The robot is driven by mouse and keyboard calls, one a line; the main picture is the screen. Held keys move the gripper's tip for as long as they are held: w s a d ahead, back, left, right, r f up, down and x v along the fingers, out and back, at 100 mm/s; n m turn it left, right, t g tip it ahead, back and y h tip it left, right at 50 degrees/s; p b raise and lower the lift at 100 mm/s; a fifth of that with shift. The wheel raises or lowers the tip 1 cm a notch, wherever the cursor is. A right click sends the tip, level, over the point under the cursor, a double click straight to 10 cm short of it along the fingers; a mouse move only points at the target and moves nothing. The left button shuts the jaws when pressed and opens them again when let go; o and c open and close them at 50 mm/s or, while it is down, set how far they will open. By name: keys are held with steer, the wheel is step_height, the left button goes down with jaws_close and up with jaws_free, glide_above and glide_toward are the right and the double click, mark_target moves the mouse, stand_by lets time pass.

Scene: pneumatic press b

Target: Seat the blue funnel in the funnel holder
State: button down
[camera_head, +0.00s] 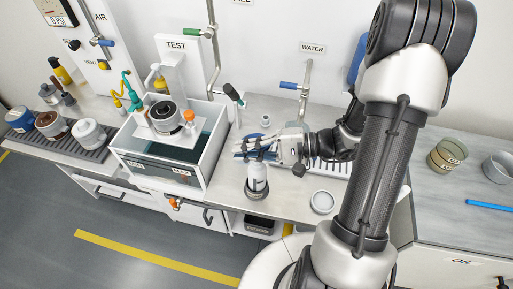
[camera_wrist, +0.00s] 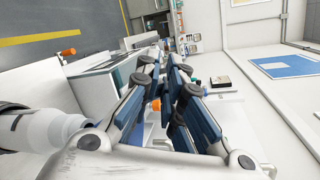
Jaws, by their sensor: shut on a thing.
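My gripper (camera_head: 250,147) is over the bench, right of the open white tank, with its fingers pointing left. In the wrist view, my gripper (camera_wrist: 166,72) has dark-blue pads and black joints. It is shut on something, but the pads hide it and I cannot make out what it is. No funnel shape shows clearly in either view. A blue object (camera_head: 358,62) is partly hidden behind my arm near the wall; I cannot tell what it is. I cannot pick out the funnel holder.
A white bottle (camera_head: 257,178) in a dark round base stands just in front of my gripper. The white tank (camera_head: 206,172) is to the left. A shallow round dish (camera_head: 322,202) lies to the right. A blue-handled WATER tap (camera_head: 290,86) is behind.

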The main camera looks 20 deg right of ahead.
stand_by(0.3)
steer(key=c, duration=1.6)
jaws_free()
steer(key=shift+o, duration=0.2)
steer(key=v, duration=1.2)
steer(key=shift+s+a+r, duration=0.1)
